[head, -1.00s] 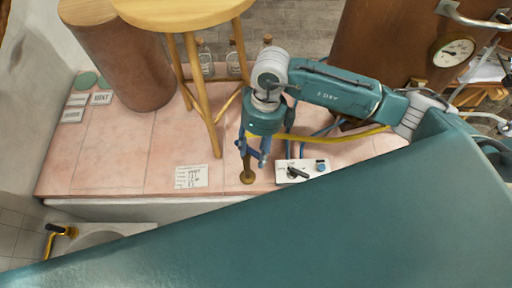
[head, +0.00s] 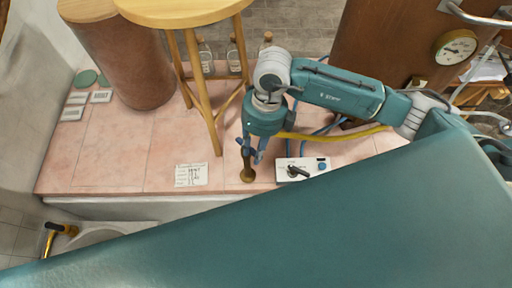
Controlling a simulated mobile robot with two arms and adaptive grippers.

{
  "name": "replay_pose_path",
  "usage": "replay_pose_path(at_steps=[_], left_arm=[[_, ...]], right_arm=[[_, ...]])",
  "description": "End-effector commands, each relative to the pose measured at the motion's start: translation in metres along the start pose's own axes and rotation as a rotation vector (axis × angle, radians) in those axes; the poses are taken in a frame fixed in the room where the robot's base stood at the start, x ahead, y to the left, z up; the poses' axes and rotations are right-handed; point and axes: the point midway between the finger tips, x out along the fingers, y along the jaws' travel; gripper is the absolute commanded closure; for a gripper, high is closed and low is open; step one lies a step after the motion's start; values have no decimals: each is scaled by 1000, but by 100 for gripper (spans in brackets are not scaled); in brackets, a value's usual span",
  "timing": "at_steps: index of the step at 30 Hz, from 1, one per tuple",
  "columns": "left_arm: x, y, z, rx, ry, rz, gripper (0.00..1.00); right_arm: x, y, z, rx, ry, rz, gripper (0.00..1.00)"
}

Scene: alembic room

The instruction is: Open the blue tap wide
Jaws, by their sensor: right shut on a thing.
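A brass tap post (head: 247,173) stands on the pink tiled top near its front edge. My right gripper (head: 251,153) points down over it. Its fingers are closed around the top of the post. The tap's handle is mostly hidden between the fingers, so how far it is turned cannot be told. My left gripper is out of view.
A wooden stool (head: 182,12), a brown cylinder (head: 120,60) and glass bottles stand behind. A paper note (head: 191,175) lies to the left.

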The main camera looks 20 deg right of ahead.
Motion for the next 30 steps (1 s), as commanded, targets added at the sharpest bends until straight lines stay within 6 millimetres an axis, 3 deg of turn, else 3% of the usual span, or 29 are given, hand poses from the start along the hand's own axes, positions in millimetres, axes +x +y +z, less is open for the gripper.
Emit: replay_pose_path(at_steps=[18,30], left_arm=[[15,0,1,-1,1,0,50],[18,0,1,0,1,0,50]], right_arm=[[3,17,6,480,-99,1,100],[3,22,9,632,-129,0,100]])
